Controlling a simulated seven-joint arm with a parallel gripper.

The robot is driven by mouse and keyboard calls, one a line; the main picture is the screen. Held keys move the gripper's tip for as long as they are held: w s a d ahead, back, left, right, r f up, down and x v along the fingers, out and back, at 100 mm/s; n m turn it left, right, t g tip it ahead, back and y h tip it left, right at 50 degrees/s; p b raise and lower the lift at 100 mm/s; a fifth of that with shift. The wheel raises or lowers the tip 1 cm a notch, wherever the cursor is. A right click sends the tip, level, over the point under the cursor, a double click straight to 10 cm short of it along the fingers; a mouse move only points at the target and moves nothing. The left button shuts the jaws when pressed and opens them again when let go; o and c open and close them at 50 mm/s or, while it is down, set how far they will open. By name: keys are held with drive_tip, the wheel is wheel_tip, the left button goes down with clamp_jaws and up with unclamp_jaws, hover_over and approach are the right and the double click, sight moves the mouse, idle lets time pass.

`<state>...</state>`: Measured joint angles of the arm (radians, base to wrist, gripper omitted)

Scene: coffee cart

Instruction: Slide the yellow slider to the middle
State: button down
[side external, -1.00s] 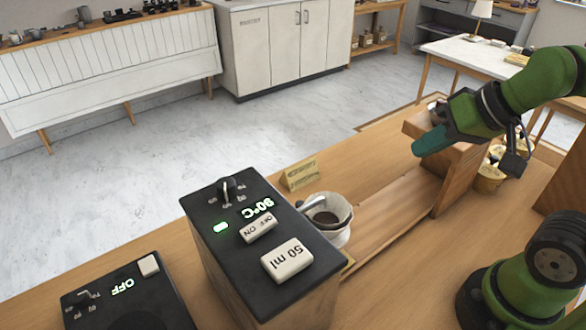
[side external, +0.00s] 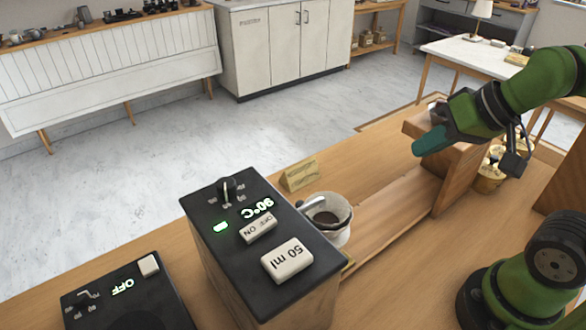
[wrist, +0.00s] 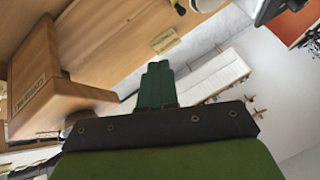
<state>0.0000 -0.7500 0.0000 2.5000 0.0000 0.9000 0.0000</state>
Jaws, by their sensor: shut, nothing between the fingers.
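I cannot make out a yellow slider for certain in either view. A small yellow strip (side external: 348,262) shows beside the black-topped machine, below the coffee dripper, mostly hidden; I cannot tell what it is. My gripper (side external: 418,147) has teal fingers that are shut and empty. It is in the air beside the upright wooden stand (side external: 462,178), at the right of the counter, well away from the machine. In the wrist view the shut fingers (wrist: 158,68) point toward the counter's edge, with the wooden block of the stand (wrist: 62,82) to the left.
The black-topped machine (side external: 205,203) has a lever, a 90°C display, an on/off switch and a 50 ml button. The dripper (side external: 342,235) with coffee grounds stands beside it. A small wooden sign (side external: 299,174) is behind. Bare counter (side external: 362,190) lies between sign and stand.

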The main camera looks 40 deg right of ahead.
idle(0.3)
drive_tip(key=c, duration=1.7)
unclamp_jaws()
drive_tip(key=o, duration=0.7)
drive_tip(key=w+a+f+g, duration=0.1)
drive_tip(key=w+a+g, duration=0.1)
drive_tip(key=shift+w+f+n, duration=0.35)
drive_tip(key=shift+w+n, duration=0.05)
drive_tip(key=m+g+h, duration=0.2)
drive_tip(key=m+g, duration=0.3)
drive_tip(key=m, duration=0.1)
hover_over(300, 203)
wheel_tip(300, 203, down, 4)
drive_tip(key=f, duration=0.1)
wheel_tip(300, 203, down, 16)
drive_tip(key=shift+r, duration=0.2)
clamp_jaws()
